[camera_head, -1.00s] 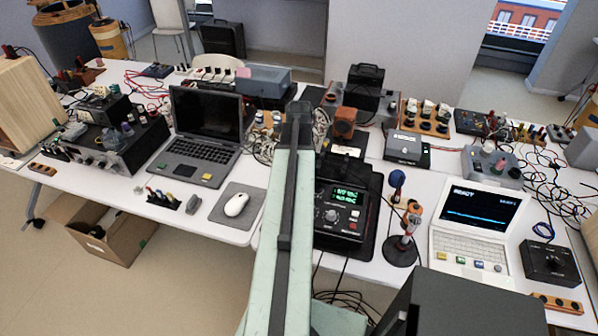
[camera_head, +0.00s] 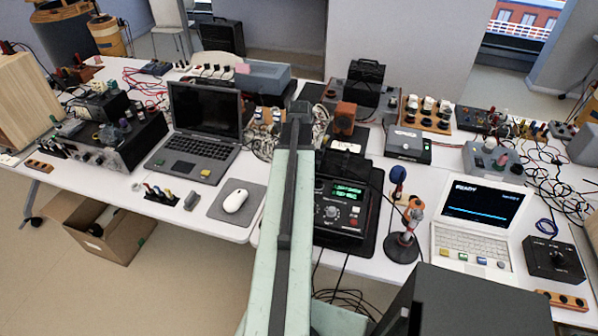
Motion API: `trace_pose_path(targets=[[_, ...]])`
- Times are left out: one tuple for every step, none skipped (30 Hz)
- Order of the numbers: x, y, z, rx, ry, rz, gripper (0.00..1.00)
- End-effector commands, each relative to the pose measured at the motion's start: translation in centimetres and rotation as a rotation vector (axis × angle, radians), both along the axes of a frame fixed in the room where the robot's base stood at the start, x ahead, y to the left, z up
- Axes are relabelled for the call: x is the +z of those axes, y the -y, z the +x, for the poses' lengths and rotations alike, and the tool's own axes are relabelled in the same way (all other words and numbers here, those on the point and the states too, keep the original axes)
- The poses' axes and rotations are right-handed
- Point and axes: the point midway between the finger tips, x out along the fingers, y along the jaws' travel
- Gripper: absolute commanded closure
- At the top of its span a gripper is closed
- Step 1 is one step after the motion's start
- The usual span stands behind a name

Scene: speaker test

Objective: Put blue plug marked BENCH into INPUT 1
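I cannot make out a socket labelled INPUT 1. A black device with a green display (camera_head: 341,208) sits just right of my arm. My pale green arm reaches forward over the tables in the middle of the view. My gripper cannot be made out beyond the arm's dark far end.
A dark laptop (camera_head: 192,157) and a white mouse (camera_head: 235,201) are on the left. A white laptop (camera_head: 470,241), a stand with a blue ball (camera_head: 398,174) and a black knob box (camera_head: 553,262) are on the right. Cables and devices crowd the back. An open cardboard box (camera_head: 128,240) is on the floor.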

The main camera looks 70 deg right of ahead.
Motion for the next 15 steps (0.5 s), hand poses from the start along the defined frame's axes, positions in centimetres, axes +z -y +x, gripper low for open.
trace_pose_path(targets=[[-0.16,-0.01,0.01,0.0,0.0,0.0,1.0],[-0.21,-0.01,0.01,0.0,0.0,0.0,1.0],[-0.28,-0.01,0.02,0.0,0.0,0.0,1.0],[-0.32,-0.01,0.02,0.0,0.0,0.0,1.0],[-0.37,-0.01,0.02,0.0,0.0,0.0,1.0],[-0.43,-0.01,0.03,0.001,0.0,0.0,1.0],[-0.47,-0.01,0.03,0.001,0.0,0.0,1.0],[-0.41,-0.01,0.03,0.001,0.0,0.0,1.0],[-0.38,-0.01,0.04,0.001,0.0,0.0,1.0],[-0.37,-0.01,0.04,0.001,0.0,0.0,1.0],[-0.37,-0.01,0.04,0.001,0.0,0.0,1.0],[-0.37,-0.02,0.05,0.001,0.0,0.0,1.0],[-0.37,-0.02,0.05,0.001,0.0,0.0,1.0],[-0.37,-0.02,0.05,0.001,0.0,0.0,0.74],[-0.37,-0.02,0.06,0.001,0.0,0.0,0.62]])
